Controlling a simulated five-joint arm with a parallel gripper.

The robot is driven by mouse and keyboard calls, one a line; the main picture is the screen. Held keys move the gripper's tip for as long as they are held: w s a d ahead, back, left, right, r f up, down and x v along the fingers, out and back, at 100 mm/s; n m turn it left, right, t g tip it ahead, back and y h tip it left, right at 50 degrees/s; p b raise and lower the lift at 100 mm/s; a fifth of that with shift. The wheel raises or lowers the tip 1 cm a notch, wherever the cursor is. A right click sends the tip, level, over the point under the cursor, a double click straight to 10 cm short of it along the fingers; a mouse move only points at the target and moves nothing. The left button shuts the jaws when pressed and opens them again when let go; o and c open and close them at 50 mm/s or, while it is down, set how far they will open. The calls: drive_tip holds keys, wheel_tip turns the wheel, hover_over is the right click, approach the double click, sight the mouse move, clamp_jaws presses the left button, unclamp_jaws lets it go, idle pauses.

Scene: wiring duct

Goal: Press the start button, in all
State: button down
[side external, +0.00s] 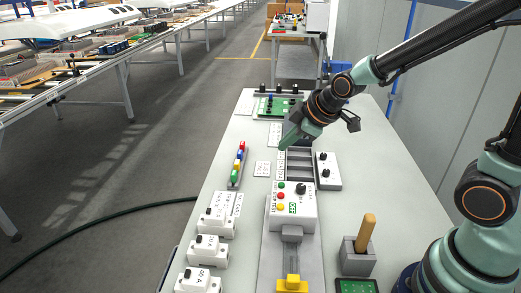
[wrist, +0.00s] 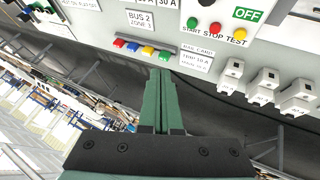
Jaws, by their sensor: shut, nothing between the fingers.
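The control box (side external: 292,207) stands mid-table, white, with a row of small buttons and a dark knob. The green start button (side external: 281,186) is at the far end of the row, with red and yellow ones nearer the camera. In the wrist view the start button (wrist: 193,22) is at the top, above the word START, beside the red stop button (wrist: 214,27) and yellow test button (wrist: 239,34). My gripper (side external: 285,146) is shut and empty, above the table beyond the box, apart from the buttons. Its green fingers (wrist: 160,72) also show in the wrist view.
A grey compartmented tray (side external: 299,166) and a white knob box (side external: 327,172) stand just beyond the control box. A strip of coloured pieces (side external: 238,165) and white breakers (side external: 208,251) line the left. A wooden-handled tool (side external: 365,235) stands in a grey holder at right.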

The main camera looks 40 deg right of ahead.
sight(284, 185)
drive_tip(key=shift+f, duration=0.1)
wheel_tip(284, 185, down, 8)
drive_tip(key=shift+f, duration=0.3)
idle(0.4)
drive_tip(key=shift+f, duration=0.1)
idle(1.9)
drive_tip(key=shift+d+f, duration=0.15)
drive_tip(key=shift+f, duration=0.2)
drive_tip(key=shift+f, duration=0.4)
idle(0.6)
drive_tip(key=shift+r, duration=0.85)
